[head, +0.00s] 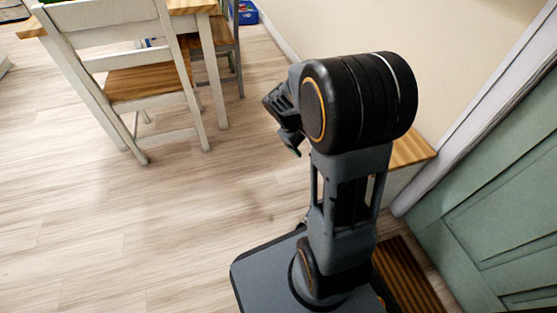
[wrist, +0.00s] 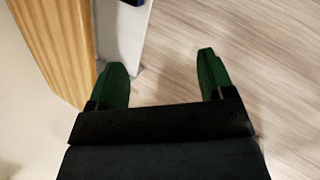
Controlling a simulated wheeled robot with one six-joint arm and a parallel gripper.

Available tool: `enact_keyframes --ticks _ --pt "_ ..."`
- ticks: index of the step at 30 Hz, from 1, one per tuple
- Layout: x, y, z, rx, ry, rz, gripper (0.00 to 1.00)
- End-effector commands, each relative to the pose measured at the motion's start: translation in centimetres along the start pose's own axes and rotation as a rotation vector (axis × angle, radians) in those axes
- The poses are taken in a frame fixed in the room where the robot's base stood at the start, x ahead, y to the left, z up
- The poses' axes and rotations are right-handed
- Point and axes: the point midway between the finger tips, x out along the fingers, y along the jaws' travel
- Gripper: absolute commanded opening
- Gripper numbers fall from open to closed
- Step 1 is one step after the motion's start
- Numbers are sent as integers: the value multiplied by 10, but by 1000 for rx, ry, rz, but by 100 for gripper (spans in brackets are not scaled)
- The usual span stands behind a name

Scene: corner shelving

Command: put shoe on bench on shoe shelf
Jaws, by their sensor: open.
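No shoe can be made out for certain in either view. A bench-like piece with a light wooden top (head: 412,148) shows behind my arm by the wall, partly hidden by the arm. My gripper (wrist: 163,85) is open and empty in the wrist view, its green fingers apart over the pale floor. Wood (wrist: 60,45) and a white panel lie left of the fingers. A small dark blue shape (wrist: 125,14) is cut off at the top edge; I cannot tell what it is. In the head view my gripper (head: 290,138) is partly hidden by the wrist.
A white chair (head: 150,82) with a wooden seat and a table (head: 212,75) stand at the upper left. A green door (head: 500,200) is at the right. A dark brown slatted piece (head: 412,275) lies beside my base. The left floor is clear.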

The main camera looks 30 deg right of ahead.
Motion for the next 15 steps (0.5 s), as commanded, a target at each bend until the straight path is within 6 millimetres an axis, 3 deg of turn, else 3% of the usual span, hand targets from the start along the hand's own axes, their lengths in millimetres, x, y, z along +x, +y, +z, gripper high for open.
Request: enact_keyframes --ticks 1,6,15 --pt "-20 -11 11 58 61 -37 75" --pt "-62 -52 40 224 233 -185 75" --pt "-96 -94 67 368 400 -356 75"
